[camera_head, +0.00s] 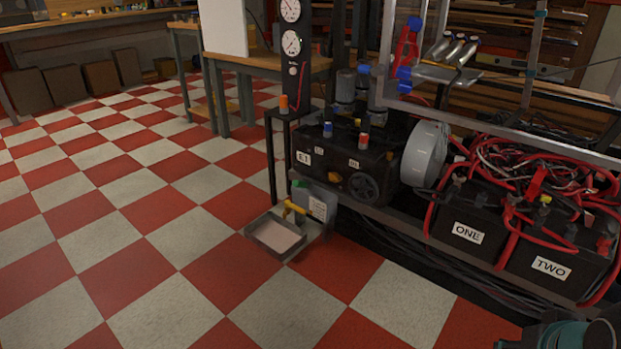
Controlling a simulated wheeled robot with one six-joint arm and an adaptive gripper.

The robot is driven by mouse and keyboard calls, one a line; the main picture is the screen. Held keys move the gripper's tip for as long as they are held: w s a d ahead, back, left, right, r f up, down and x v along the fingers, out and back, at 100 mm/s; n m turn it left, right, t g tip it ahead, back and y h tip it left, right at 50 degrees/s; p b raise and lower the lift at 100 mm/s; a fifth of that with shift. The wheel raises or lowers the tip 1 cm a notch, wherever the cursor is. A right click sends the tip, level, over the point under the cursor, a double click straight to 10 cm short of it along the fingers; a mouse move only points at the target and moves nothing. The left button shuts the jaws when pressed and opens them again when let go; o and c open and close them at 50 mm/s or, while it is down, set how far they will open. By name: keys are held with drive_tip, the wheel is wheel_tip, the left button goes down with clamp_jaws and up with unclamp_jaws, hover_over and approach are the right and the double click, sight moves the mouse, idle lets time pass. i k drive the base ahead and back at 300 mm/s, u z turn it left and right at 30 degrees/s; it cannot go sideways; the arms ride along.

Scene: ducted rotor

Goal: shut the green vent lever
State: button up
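A small green part (299,184), which looks like the green vent lever, sits on top of a grey container (318,202) low beside the black machine. It is too small to tell which way it is turned or whether it is open or shut. A yellow tap (293,208) sticks out of the container's front, just below the green part. Part of my arm shows at the bottom right corner, well apart from the container. My gripper's fingers are not in view.
A shallow tray (262,246) stands under the yellow tap. A black gauge post (292,75) rises behind the container. Batteries (467,225) with red cables and a metal frame fill the right side. The checkered floor (130,235) on the left and front is clear.

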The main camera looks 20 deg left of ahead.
sight(296, 184)
drive_tip(key=u, duration=0.3)
drive_tip(key=i, duration=0.65)
drive_tip(key=u, duration=1.1)
drive_tip(key=i, duration=0.4)
drive_tip(key=u, duration=0.35)
